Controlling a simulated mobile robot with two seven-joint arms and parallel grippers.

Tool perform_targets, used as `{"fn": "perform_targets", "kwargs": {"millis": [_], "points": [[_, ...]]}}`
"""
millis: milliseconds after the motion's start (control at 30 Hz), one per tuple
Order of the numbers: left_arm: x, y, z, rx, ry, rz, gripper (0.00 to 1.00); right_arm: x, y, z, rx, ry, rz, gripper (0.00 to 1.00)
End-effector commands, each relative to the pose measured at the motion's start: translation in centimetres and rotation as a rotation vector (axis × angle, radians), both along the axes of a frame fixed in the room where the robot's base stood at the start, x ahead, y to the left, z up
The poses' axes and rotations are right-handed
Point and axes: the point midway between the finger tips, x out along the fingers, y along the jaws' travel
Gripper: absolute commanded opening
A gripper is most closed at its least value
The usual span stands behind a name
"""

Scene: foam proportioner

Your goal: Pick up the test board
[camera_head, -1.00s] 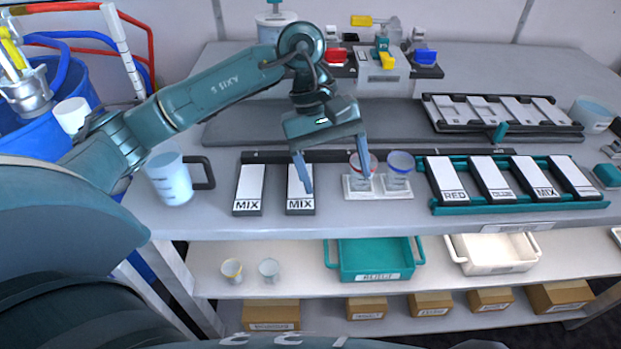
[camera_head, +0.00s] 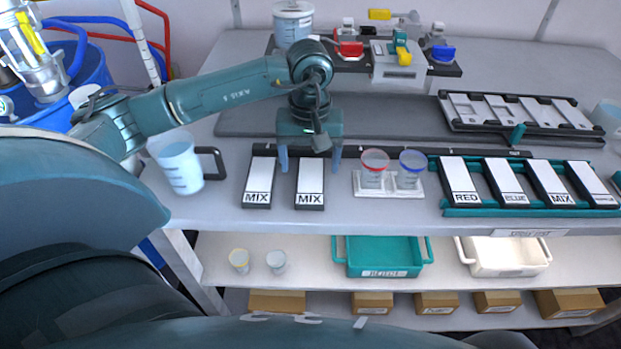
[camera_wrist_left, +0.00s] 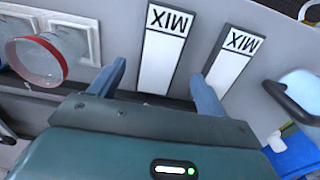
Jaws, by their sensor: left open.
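Two white-faced boards with dark edges, each marked MIX, lie side by side on the bench: the left one (camera_head: 259,180) and the right one (camera_head: 311,180). My left gripper (camera_head: 310,160) is open and empty, pointing down, its fingers on either side of the right board's far end. Whether they touch it I cannot tell. In the left wrist view the open fingers (camera_wrist_left: 158,75) straddle this right MIX board (camera_wrist_left: 164,50), while the left MIX board (camera_wrist_left: 234,58) is beside one finger. More boards, one marked MIX (camera_head: 547,180), sit in a teal rack. My right gripper is out of view.
A red-rimmed cup (camera_head: 374,170) and a blue-rimmed cup (camera_head: 410,170) stand on white bases right of the boards. A jug (camera_head: 179,164) with a dark handle stands to the left. The teal rack (camera_head: 530,211) is farther right. A dark strip (camera_head: 465,152) runs behind the cups.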

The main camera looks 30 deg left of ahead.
Motion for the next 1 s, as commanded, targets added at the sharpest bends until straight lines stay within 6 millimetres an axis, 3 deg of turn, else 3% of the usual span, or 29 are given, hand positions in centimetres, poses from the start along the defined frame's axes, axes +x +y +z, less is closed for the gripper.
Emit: {"fn": "perform_targets", "kwargs": {"millis": [200, 500, 1000], "points": [[-0.1, -0.2, -2.9, -0.001, 0.003, 0.001, 0.76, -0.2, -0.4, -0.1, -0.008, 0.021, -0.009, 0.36], [-0.1, -0.2, -3.3, 0.000, 0.000, 0.000, 0.76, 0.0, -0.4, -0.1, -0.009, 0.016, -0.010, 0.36], [-0.1, -0.2, -3.3, -0.001, 0.001, 0.000, 0.35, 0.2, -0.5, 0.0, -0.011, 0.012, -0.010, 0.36]]}}
